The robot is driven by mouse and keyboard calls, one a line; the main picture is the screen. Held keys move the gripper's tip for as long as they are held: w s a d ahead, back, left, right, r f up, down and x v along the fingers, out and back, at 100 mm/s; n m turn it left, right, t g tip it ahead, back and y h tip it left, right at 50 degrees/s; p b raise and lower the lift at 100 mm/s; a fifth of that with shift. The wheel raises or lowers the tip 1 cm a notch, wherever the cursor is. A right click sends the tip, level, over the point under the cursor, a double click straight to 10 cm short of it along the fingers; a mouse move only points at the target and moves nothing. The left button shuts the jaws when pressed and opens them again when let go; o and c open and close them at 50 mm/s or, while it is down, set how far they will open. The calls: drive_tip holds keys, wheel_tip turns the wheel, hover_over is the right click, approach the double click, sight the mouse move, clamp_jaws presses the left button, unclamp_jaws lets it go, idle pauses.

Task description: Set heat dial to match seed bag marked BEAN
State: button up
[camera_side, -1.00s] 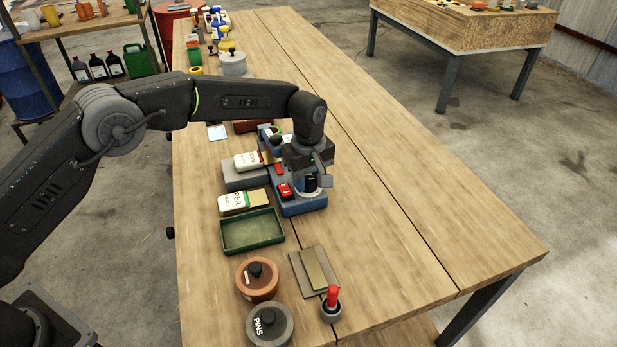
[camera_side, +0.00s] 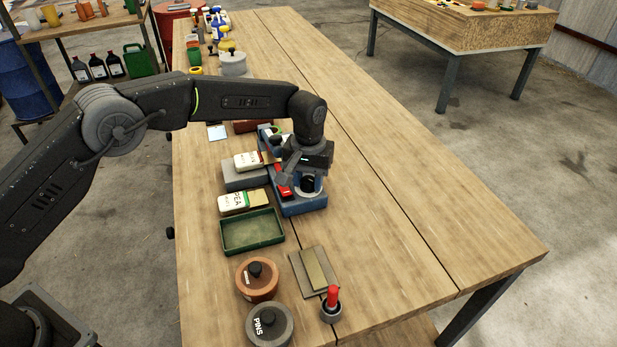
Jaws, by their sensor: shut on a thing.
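My gripper (camera_side: 309,176) points down over the front right part of a blue box (camera_side: 303,208) on the bench. It is shut on the dark knob of the heat dial (camera_side: 309,191), whose pale round face shows partly under the fingers. The dial's pointer and any marks are hidden or too small to read. A white seed bag marked PEA (camera_side: 232,202) lies left of the blue box. Another white bag (camera_side: 247,161) lies farther back on a grey block; its print is too small to read. I cannot make out the word BEAN.
A red switch (camera_side: 283,190) sits on the blue box, left of the dial. A green tray (camera_side: 252,232), an orange lidded pot (camera_side: 257,279), a grey PINS pot (camera_side: 269,324) and a red-handled item (camera_side: 332,299) stand nearer the front. The bench's right side is clear.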

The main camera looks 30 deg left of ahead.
sight(309, 179)
drive_tip(key=shift+r+m, duration=0.1)
drive_tip(key=shift+m, duration=0.3)
drive_tip(key=o, duration=0.6)
drive_tip(key=shift+r, duration=6.9)
